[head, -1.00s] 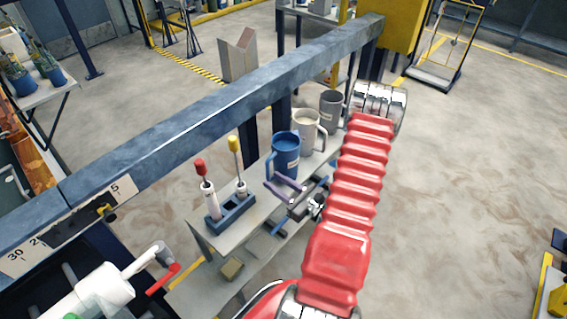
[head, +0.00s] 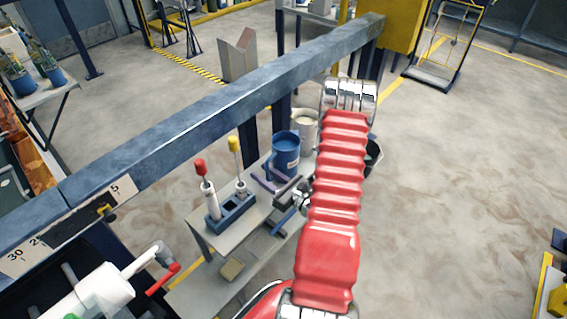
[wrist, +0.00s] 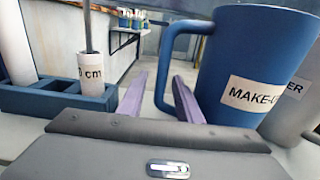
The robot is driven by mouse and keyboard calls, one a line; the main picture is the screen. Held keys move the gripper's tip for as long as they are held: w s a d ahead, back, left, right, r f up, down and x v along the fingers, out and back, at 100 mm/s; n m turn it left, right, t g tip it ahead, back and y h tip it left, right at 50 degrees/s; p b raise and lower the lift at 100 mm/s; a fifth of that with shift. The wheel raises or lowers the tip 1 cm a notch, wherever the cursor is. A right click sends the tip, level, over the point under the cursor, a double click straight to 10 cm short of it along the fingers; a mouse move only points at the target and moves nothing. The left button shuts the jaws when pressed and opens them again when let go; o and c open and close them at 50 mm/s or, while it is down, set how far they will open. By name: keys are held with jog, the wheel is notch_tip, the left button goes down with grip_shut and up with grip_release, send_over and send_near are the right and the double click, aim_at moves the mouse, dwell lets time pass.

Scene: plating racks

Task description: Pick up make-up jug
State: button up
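The make-up jug (head: 285,152) is a blue mug-shaped jug standing upright on the grey shelf. In the wrist view the jug (wrist: 250,55) fills the right side, with a white label reading "MAKE-U" and its handle facing left. My gripper (head: 279,185) is at the near side of the jug, low by the handle. In the wrist view my gripper (wrist: 159,98) shows two purple fingers apart, with the handle's lower part appearing between them. Whether they touch the handle I cannot tell.
A blue holder (head: 232,212) with two upright tools, red-topped and yellow-topped, stands left of the jug. A cream jug (head: 304,132) stands just behind it, partly hidden by my arm. A blue beam (head: 190,125) runs above the shelf.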

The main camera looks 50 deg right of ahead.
jog(key=shift+w, duration=0.9)
grip_shut()
dwell(1.1)
